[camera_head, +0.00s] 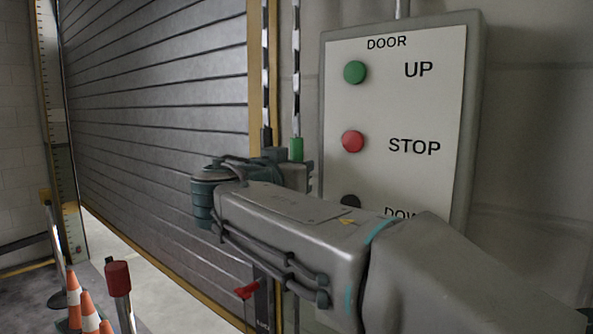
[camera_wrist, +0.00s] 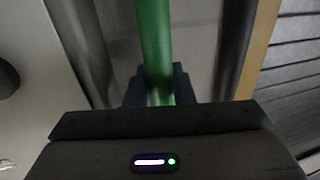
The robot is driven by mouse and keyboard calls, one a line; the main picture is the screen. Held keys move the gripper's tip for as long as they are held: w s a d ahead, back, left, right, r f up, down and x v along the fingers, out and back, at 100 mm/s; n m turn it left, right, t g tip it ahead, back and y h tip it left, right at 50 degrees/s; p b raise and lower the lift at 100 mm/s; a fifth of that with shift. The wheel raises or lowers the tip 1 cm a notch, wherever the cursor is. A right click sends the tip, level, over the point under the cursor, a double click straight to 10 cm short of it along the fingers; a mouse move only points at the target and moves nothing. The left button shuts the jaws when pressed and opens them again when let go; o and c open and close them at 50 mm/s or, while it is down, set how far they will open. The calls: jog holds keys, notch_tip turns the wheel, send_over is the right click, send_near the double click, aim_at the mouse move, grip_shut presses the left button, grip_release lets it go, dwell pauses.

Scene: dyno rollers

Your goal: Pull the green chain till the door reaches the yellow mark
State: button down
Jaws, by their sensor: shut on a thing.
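The green chain (camera_head: 296,149) hangs as a black-and-white strand with a green grip at its lower end. In the wrist view, the green grip (camera_wrist: 155,40) runs down between my fingers. My gripper (camera_wrist: 160,88) is shut on it; in the head view, my gripper (camera_head: 292,172) is partly hidden by my wrist. The grey slatted door (camera_head: 160,130) is partly raised, with bright floor below its lower edge. A yellow mark (camera_head: 70,208) shows on the scale post at the left, close to the height of the door's lower left corner; I cannot tell if they are exactly level.
A second strand (camera_head: 266,80) with a dark end hangs just left of the green one. A door control box (camera_head: 400,120) with UP, STOP and partly hidden lower button is at the right. A red-topped post (camera_head: 118,280) and orange cones (camera_head: 82,305) stand at lower left.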

notch_tip(320, 180, down, 12)
jog(key=b, duration=1.5)
jog(key=shift+r, duration=0.1)
jog(key=c, duration=1.3)
grip_release()
jog(key=b+v, duration=0.1)
jog(key=v, duration=1.3)
jog(key=shift+r+b, duration=0.1)
jog(key=shift+b, duration=0.2)
